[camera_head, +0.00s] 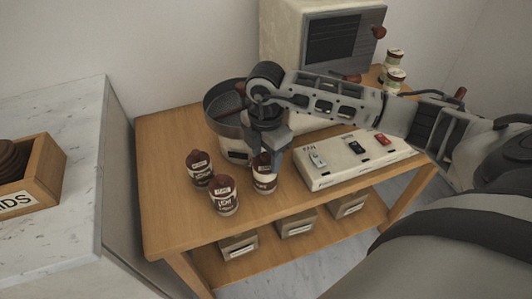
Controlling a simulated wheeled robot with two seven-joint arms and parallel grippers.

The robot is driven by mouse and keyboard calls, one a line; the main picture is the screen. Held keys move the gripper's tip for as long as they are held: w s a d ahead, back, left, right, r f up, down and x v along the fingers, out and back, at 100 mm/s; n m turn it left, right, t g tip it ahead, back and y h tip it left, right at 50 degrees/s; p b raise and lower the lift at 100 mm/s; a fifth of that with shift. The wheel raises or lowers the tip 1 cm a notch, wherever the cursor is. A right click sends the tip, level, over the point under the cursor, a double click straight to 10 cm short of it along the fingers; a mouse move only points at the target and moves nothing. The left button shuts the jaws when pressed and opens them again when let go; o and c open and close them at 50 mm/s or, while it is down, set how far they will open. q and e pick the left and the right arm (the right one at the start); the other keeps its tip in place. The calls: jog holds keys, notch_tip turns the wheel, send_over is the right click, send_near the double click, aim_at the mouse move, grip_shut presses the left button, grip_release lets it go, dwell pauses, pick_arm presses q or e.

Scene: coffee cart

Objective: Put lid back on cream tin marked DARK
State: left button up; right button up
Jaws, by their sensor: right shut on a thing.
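Three small tins with brown tops and cream labels stand on the wooden cart. The front tin (224,200) has a label that seems to read LIGHT. The left tin (199,172) and the right tin (264,181) have labels too small to read surely, so I cannot tell which is marked DARK. My right gripper (267,152) points down over the right tin, shut at its brown lid (261,160). The fingers partly hide this lid, and I cannot tell whether it sits fully down on the tin. My left gripper is not in view.
A round metal pan (222,101) is behind my right gripper. A white panel box (350,160) with switches lies to the right, and a machine (322,40) stands at the back. A wooden crate (45,180) with brown lids sits on the left counter. The cart's front left is clear.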

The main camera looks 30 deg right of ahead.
dwell(0.3)
jog(key=o, duration=1)
jog(key=shift+o, duration=0.2)
jog(key=shift+o, duration=0.3)
jog(key=shift+w+r, duration=0.1)
jog(key=shift+r, duration=0.1)
